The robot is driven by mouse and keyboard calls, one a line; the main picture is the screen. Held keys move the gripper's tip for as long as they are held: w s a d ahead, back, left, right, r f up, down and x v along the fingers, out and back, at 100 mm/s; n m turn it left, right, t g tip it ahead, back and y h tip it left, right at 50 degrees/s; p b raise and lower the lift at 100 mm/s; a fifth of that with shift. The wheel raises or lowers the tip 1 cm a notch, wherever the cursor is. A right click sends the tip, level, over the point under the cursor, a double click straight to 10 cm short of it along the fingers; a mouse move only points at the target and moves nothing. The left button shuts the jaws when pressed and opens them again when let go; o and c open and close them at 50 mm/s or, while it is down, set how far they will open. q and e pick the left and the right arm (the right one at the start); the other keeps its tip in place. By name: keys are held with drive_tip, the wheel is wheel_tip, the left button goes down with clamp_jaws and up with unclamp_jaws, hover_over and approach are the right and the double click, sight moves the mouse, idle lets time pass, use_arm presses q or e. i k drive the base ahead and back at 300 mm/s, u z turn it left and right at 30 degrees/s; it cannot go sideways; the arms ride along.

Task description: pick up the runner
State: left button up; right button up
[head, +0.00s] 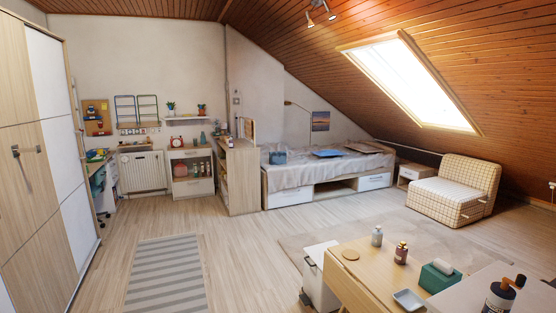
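The runner (166,276) is a long rug with grey and pale stripes. It lies flat on the wooden floor at the lower left of the head view, and its near end runs close to the bottom edge of the picture. Nothing is seen lying on it. Neither of my grippers shows in the head view.
A tall wardrobe (32,150) stands left of the runner. A wooden table (375,283) with bottles and a green box (439,276) is at the lower right, beside a white bin (321,277). A bed (305,178) stands at the back. The floor around the runner is clear.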

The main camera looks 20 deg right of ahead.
sight(276, 158)
drive_tip(key=z, duration=0.25)
drive_tip(key=i, duration=6.55)
drive_tip(key=z, duration=2)
drive_tip(key=i, duration=3.45)
